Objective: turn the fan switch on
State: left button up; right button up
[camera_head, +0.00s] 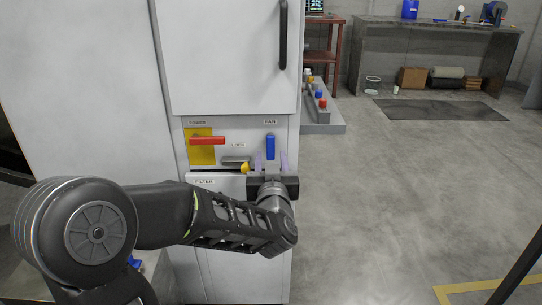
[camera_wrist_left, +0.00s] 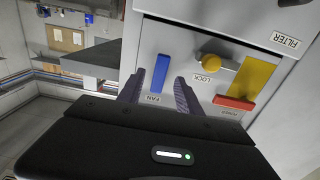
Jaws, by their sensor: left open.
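The blue fan switch (camera_head: 270,147) is an upright lever under the FAN label on the light grey panel (camera_head: 225,124). My left gripper (camera_head: 271,158) is open in front of the panel, with one finger on each side of the switch's lower part. In the left wrist view, which shows the labels upside down, the blue switch (camera_wrist_left: 160,73) appears between the two ribbed fingers (camera_wrist_left: 159,76), with gaps on both sides. I cannot tell whether anything touches. My right gripper is not in view.
Left of the switch are a red power lever (camera_head: 207,140) on a yellow plate and a lock with a yellow knob (camera_head: 245,168). A cabinet door with a black handle (camera_head: 283,35) is above. Open floor (camera_head: 400,190) lies to the right.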

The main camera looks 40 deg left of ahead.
aim_at(271, 146)
pick_arm(q)
jog(key=shift+x, duration=1.4)
grip_shut()
